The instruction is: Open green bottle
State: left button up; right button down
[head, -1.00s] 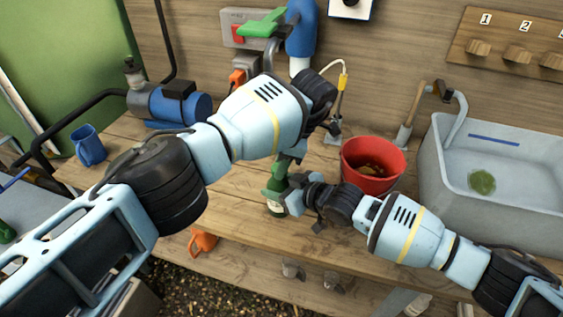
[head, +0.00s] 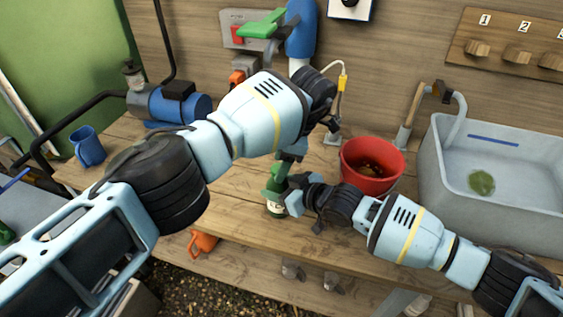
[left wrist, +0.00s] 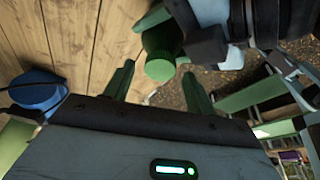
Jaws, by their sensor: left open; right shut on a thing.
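My left gripper (head: 291,160) points down from above, open, close over the bottle's top.
A red bucket (head: 372,168) stands right of the bottle, near my right gripper. A grey sink (head: 440,185) is at the right. A blue mug (head: 88,146) and blue pump (head: 180,106) are at the left.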

pick_arm(q)
jog(key=shift+r, duration=1.95)
jog(key=shift+o, duration=0.5)
jog(key=shift+w+r, duration=0.1)
jog(key=shift+r, duration=0.15)
jog(key=shift+s+r+m+t+h, duration=0.6)
jog(key=shift+s+r+m+h, duration=0.4)
jog(key=shift+r+m, duration=2.95)
jog(key=shift+m, duration=0.55)
jog(key=f, duration=0.4)
jog(key=w+f, duration=0.1)
jog(key=f, duration=0.8)
jog(key=shift+w+a, duration=0.2)
jog(key=shift+w, duration=0.1)
